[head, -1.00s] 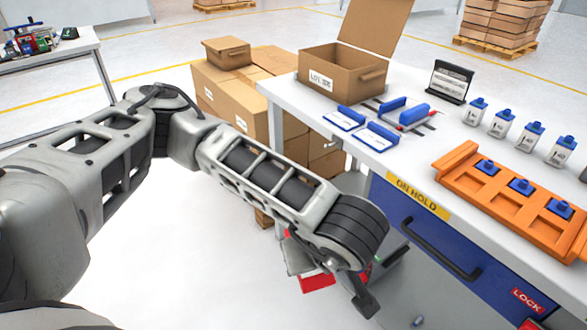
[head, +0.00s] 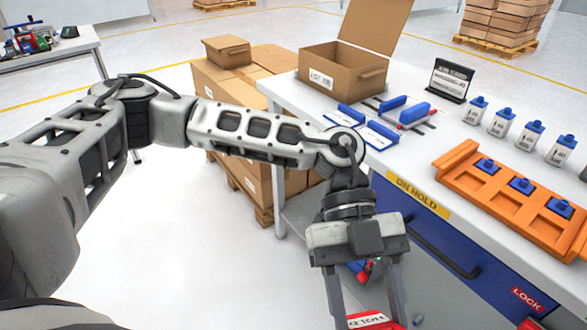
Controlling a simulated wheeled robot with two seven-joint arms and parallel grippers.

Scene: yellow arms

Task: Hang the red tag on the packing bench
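The red tag (head: 368,320) with white lettering is at the bottom edge, partly cut off by the frame. My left gripper (head: 370,312) points down in front of the packing bench (head: 415,95), and its two fingers are on either side of the tag, which appears held between them. The fingertips are cut off at the bottom edge. The bench has a blue drawer front (head: 480,262) with a dark handle (head: 440,248) and a yellow ON HOLD label (head: 417,193). My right gripper is not in view.
An orange rack (head: 500,200) with blue-topped pieces, several white bottles (head: 500,124), blue-edged trays (head: 345,117) and an open carton (head: 340,72) stand on the bench. Stacked cartons (head: 230,95) are left of it. A small red and green fixture (head: 372,268) shows behind the gripper.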

